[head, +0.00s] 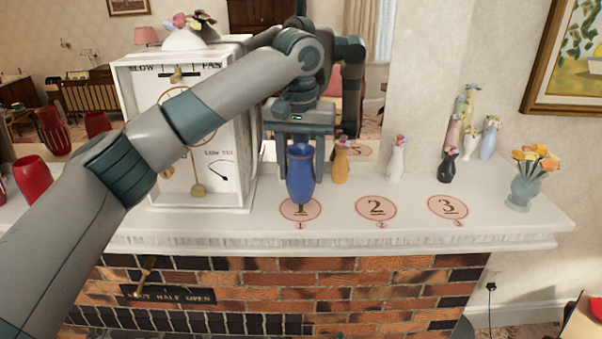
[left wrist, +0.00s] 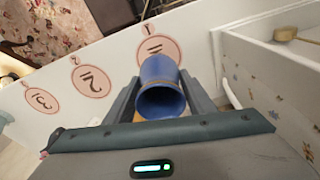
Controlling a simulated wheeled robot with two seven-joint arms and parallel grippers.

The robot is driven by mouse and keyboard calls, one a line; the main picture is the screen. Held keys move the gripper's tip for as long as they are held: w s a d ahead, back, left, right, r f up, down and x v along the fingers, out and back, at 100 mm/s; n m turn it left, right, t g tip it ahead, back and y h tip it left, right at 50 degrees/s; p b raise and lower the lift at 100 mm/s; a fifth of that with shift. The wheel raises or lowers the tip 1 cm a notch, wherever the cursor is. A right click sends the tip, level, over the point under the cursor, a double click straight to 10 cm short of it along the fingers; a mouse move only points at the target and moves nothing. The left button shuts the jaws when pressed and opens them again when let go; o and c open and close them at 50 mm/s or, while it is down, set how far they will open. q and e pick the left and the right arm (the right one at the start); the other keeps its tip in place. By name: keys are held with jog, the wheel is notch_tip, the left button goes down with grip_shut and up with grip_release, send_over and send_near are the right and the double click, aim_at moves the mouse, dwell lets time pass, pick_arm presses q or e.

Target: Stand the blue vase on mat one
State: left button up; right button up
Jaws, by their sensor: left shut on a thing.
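The blue vase (head: 300,172) is upright between the fingers of my left gripper (head: 300,160), which is shut on it. In the left wrist view the vase (left wrist: 161,85) shows its open mouth towards the camera, with a finger on each side. Mat one (head: 311,212), a round pink mat marked 1, lies on the white mantel. The vase's foot hides the back part of the mat in the head view. I cannot tell whether the foot touches it. Mat one also shows in the left wrist view (left wrist: 175,47). My right gripper is not in view.
Mat two (head: 376,207) and mat three (head: 448,207) lie bare to the right. An orange vase (head: 340,167) stands close behind the blue one. A white clock case (head: 235,180) stands at left. White (head: 397,165) and black (head: 446,170) vases stand at the back right.

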pick_arm(q)
jog(key=shift+f+p, duration=0.55)
jog(key=shift+f, duration=0.65)
jog(key=o, duration=1.2)
jog(key=shift+f, duration=0.1)
